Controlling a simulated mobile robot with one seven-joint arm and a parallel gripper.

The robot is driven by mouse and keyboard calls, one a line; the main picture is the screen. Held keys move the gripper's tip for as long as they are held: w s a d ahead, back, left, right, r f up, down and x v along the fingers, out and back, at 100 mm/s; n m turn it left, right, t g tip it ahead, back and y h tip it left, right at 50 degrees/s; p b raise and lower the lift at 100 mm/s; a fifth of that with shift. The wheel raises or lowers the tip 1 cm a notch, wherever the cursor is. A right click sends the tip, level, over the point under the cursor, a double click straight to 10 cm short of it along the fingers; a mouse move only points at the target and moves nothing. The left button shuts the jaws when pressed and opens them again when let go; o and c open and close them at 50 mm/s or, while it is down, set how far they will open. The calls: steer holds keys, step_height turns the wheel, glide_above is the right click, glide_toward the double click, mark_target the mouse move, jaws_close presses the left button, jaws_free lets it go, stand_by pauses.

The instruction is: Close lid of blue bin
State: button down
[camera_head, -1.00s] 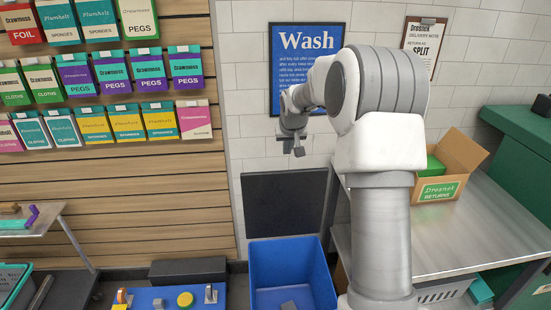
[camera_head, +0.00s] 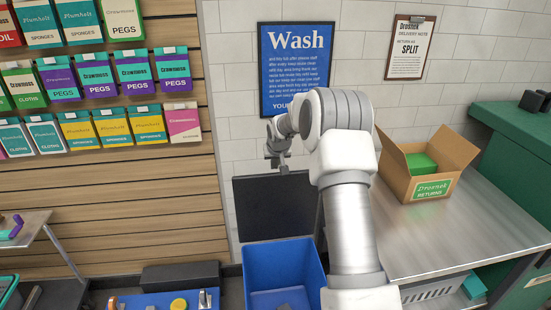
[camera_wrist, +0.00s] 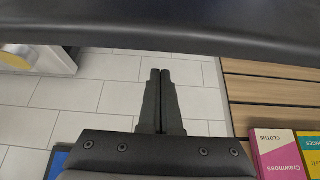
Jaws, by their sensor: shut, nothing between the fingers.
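The blue bin (camera_head: 253,272) stands on the floor below the tiled wall, seen in the head view. Its dark lid (camera_head: 272,210) is open and stands upright behind the bin. The dark band across the top of the wrist view looks like the lid (camera_wrist: 160,28). My gripper (camera_head: 283,170) is at the lid's upper edge in the head view; I cannot tell whether it touches it. In the wrist view, my gripper's fingers (camera_wrist: 160,74) are together, with nothing between them. My arm hides part of the bin's right side.
A steel table (camera_head: 455,235) with an open returns carton (camera_head: 400,180) stands right of the bin. A slatted wall with hanging packets (camera_head: 140,67) is left. A Wash sign (camera_head: 296,75) hangs above the lid.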

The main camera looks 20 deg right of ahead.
steer(key=shift+s+a+f, duration=0.1)
steer(key=shift+s+a, duration=0.05)
steer(key=shift+s, duration=0.65)
steer(key=shift+s+a, duration=0.15)
steer(key=shift+s, duration=0.6)
steer(key=shift+s+b, duration=0.2)
steer(key=shift+b, duration=0.1)
steer(key=shift+s+a, duration=0.15)
steer(key=shift+s, duration=0.3)
